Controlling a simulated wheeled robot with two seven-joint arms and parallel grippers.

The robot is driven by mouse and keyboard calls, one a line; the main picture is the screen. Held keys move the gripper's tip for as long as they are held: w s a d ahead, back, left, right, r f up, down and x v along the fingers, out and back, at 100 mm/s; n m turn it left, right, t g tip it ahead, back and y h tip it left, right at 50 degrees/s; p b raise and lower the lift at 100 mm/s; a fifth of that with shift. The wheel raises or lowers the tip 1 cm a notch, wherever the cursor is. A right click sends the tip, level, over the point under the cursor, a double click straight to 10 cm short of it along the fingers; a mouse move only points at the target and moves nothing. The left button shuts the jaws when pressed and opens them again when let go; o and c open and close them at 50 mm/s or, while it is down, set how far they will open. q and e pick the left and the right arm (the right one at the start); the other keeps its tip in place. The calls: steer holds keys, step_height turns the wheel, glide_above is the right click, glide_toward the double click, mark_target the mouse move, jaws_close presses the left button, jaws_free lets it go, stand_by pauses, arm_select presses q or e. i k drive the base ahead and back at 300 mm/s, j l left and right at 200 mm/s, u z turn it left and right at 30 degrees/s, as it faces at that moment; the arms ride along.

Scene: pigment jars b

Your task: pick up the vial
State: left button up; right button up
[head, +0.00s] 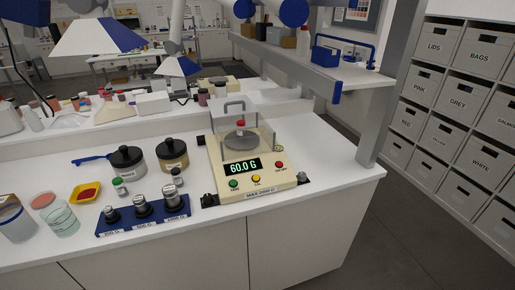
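Three small vials show, and I cannot tell which one is the vial meant. A dark-capped vial (177,177) stands behind the block's right end. A small red-capped vial (240,124) stands on the pan (240,141) of the cream balance (250,178), behind the clear draft shield (256,116). The balance display (243,166) reads 60.0 G. Neither of my grippers can be made out in this view.
A blue block (130,229) carries metal weights (142,207). Black-lidded jars (127,160) stand behind it. A yellow dish (86,192) of red powder and a glass beaker (61,219) are at left. A grey post (378,120) rises at right. The counter's front right is clear.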

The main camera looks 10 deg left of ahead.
mark_target(121, 188)
steer(key=j+u, duration=0.15)
steer(key=u, duration=1.4)
steer(key=i+l, duration=0.05)
